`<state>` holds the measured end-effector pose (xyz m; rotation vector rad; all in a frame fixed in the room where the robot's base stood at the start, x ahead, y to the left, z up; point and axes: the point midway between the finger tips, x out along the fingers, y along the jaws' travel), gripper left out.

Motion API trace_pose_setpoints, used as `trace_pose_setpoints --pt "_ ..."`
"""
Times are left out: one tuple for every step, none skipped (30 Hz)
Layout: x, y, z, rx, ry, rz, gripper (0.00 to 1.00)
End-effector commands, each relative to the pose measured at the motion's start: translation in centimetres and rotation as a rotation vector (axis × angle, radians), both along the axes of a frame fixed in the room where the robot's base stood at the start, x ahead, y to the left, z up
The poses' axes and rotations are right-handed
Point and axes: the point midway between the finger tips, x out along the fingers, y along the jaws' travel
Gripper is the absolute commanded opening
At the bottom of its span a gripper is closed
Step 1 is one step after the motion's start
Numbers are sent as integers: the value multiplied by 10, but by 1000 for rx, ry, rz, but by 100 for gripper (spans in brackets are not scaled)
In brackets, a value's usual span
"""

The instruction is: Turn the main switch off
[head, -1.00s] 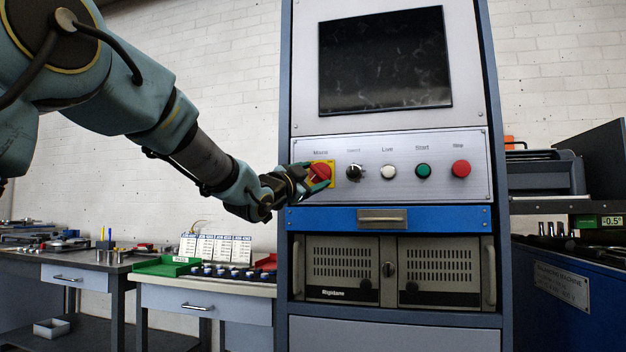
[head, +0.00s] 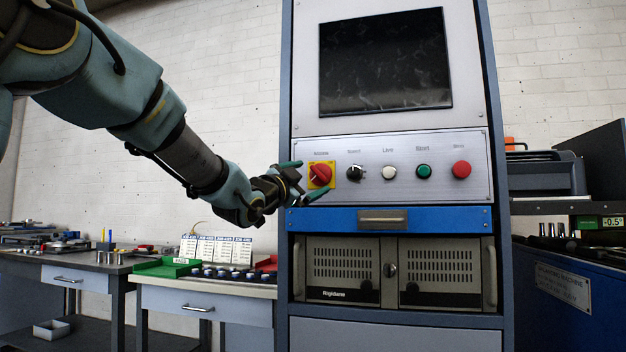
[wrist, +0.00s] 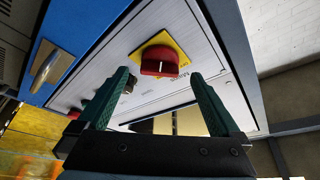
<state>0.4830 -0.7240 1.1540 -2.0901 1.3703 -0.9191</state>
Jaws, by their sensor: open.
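The main switch (head: 320,174) is a red rotary knob on a yellow plate at the left end of the silver control panel (head: 405,143). In the wrist view the red knob (wrist: 160,61) sits ahead of and between the fingers, with a pale line on its face. My gripper (head: 303,180) is open, just left of the switch, with one green finger above and one below. Both green fingers (wrist: 157,100) show spread apart in the wrist view, with nothing between them. The fingers look clear of the knob.
To the right of the switch are a black selector (head: 354,173), a white button (head: 388,173), a green button (head: 423,171) and a red button (head: 461,169). Below is a blue drawer (head: 440,219) with a handle. A workbench (head: 205,290) with trays stands left.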

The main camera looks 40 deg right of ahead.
Motion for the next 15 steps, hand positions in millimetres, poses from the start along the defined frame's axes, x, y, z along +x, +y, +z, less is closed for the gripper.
trace_pose_setpoints --pt "-3 11 -4 1 -1 3 100" --pt "-5 17 -6 1 0 2 100" --pt "-7 24 -8 0 0 1 100" --pt "-9 30 -10 0 1 2 100" --pt "-10 36 -11 0 1 2 100" --pt "-12 43 -13 -1 -1 2 100" --pt "-14 48 -15 1 0 2 100" --pt "-15 52 -16 0 -1 2 100" --pt "-17 57 -18 1 0 1 100" --pt "-19 61 -19 1 0 1 100" --pt "-20 65 -20 0 1 0 100" --pt "-21 68 -21 0 1 0 100" --pt "-21 71 -22 0 1 0 100" --pt "-22 72 -23 1 2 1 100" --pt "-22 74 -23 0 1 0 100"
